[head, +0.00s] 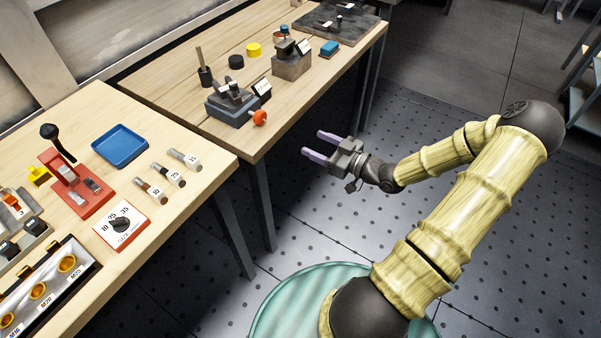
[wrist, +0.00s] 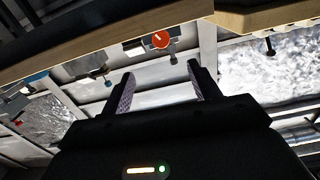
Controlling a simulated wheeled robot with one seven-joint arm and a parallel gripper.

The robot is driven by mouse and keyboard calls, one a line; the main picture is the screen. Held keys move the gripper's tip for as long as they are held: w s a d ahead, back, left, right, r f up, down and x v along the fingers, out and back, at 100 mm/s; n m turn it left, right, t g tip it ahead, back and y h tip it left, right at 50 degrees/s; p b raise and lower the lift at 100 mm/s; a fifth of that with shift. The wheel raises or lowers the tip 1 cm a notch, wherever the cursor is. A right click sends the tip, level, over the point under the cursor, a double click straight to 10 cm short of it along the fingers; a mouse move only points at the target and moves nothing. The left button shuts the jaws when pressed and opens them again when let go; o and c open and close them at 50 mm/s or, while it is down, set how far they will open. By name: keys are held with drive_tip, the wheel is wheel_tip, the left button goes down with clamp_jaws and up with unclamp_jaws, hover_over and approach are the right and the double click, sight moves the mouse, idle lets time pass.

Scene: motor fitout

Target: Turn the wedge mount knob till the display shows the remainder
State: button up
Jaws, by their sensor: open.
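A dark grey wedge mount (head: 231,103) stands near the front edge of the far wooden bench. An orange-red round knob (head: 260,118) sits on its right side, by the bench edge. A small display (head: 263,87) with a white face stands behind the knob; its reading is too small to make out. My gripper (head: 320,143) is open and empty in the air, right of the knob and apart from it. In the wrist view the knob (wrist: 161,41) shows beyond and above my open fingers (wrist: 160,88).
The near bench holds a blue tray (head: 120,146), a red fixture (head: 78,185) and a dial plate (head: 122,224). Open floor lies right of the benches.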

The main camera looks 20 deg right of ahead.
drive_tip(key=s+a+f+m+g+h+p, duration=0.1)
drive_tip(key=a+f+g+h+p, duration=0.1)
drive_tip(key=a+f+g+h, duration=0.35)
drive_tip(key=s+a+r+m+g+h, duration=0.2)
drive_tip(key=s+r+g, duration=0.1)
drive_tip(key=s+r, duration=0.3)
drive_tip(key=s+a+r+m+g+h+p, duration=0.1)
drive_tip(key=s+a+r+m+g+h, duration=0.2)
drive_tip(key=s+r, duration=0.4)
drive_tip(key=shift+r+m, duration=0.3)
drive_tip(key=shift+r, duration=0.7)
drive_tip(key=shift+a, duration=0.1)
idle(1.5)
drive_tip(key=w+p+v, duration=0.3)
drive_tip(key=p+v, duration=1)
drive_tip(key=p, duration=0.1)
drive_tip(key=shift+s+r, duration=0.25)
drive_tip(key=shift+r, duration=0.4)
